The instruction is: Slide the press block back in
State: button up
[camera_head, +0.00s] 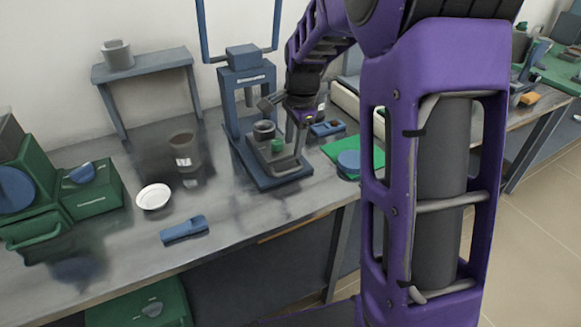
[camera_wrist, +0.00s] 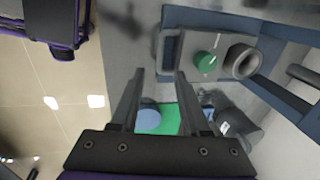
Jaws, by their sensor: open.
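The blue press (camera_head: 240,90) stands on the bench, with a blue base plate (camera_head: 262,183). The grey press block (camera_head: 272,156) sits on that base, forward of the press's uprights. The block carries a green knob (camera_head: 277,145) and a dark round cup (camera_head: 264,129), and a grey loop handle is at its front. In the wrist view the block (camera_wrist: 192,72), green knob (camera_wrist: 206,62) and cup (camera_wrist: 242,62) show at upper right. My gripper (camera_head: 303,118) is open and empty, above and beside the block; its spread fingers (camera_wrist: 160,76) show in the wrist view.
A green mat (camera_head: 368,150) with a blue disc (camera_head: 349,161) lies right of the press. A brown beaker (camera_head: 184,150), white dish (camera_head: 153,196) and blue tool (camera_head: 185,229) are at left. The bench front before the press is clear.

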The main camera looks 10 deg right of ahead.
aim_at(290, 170)
jog(key=f, duration=0.3)
jog(key=w+f, duration=0.1)
jog(key=f, duration=0.2)
jog(key=f+b, duration=0.1)
jog(key=f, duration=0.2)
jog(key=shift+w+a, duration=0.15)
jog(key=shift+w, duration=0.25)
grip_shut()
dwell(0.8)
